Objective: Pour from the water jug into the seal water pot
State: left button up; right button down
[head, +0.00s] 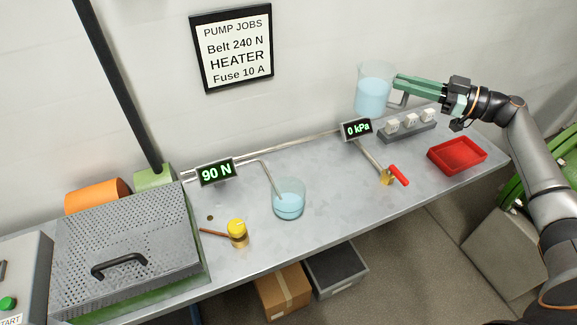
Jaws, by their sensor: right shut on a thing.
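The water jug (374,94) is a clear vessel with light blue water in it, at the back right of the bench by the wall. It looks upright. My right gripper (402,82) is shut on the jug's handle, at the jug's right side. A clear glass pot with blue water (289,201), which I take as the seal water pot, stands mid-bench with a thin pipe end reaching into it. The jug is well to the right of and behind this pot. Whether the jug touches the bench is hard to tell. My left gripper is not in view.
A "0 kPa" display (356,129), a red-handled valve (397,175), a grey switch block (408,127) and a red tray (457,154) are near the jug. A "90 N" display (215,172) and a yellow-capped brass fitting (237,231) stand left of the pot. A perforated guard (130,245) fills the left.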

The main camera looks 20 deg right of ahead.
jog(key=s+a+f+n+g+y, duration=0.1)
jog(key=s+a+f, duration=0.3)
jog(key=f, duration=0.4)
jog(key=s+a+f+n+g+y, duration=0.2)
jog(key=s+a+f+g, duration=0.2)
jog(key=s+f, duration=0.3)
notch_tip(320, 180, down, 2)
jog(key=shift+s+a+f+n, duration=0.1)
jog(key=shift+s+a+n, duration=0.25)
jog(key=shift+a, duration=0.25)
jog(key=shift+w+d, duration=0.1)
jog(key=shift+w+d+r+n+g+y, duration=0.3)
jog(key=shift+w+n+g+y, duration=0.1)
jog(key=shift+w+g, duration=0.4)
jog(key=shift+w+d+r+n+g+y, duration=0.15)
jog(key=shift+w+r+n+g+y, duration=0.15)
jog(key=shift+w+g, duration=0.45)
jog(key=shift+w+d+r+n+g+y, duration=0.3)
jog(key=shift+w+n+g, duration=0.15)
jog(key=shift+w+g, duration=0.3)
jog(key=shift+w+a+f+h, duration=0.1)
jog(key=shift+w+h, duration=0.05)
jog(key=shift+h, duration=0.25)
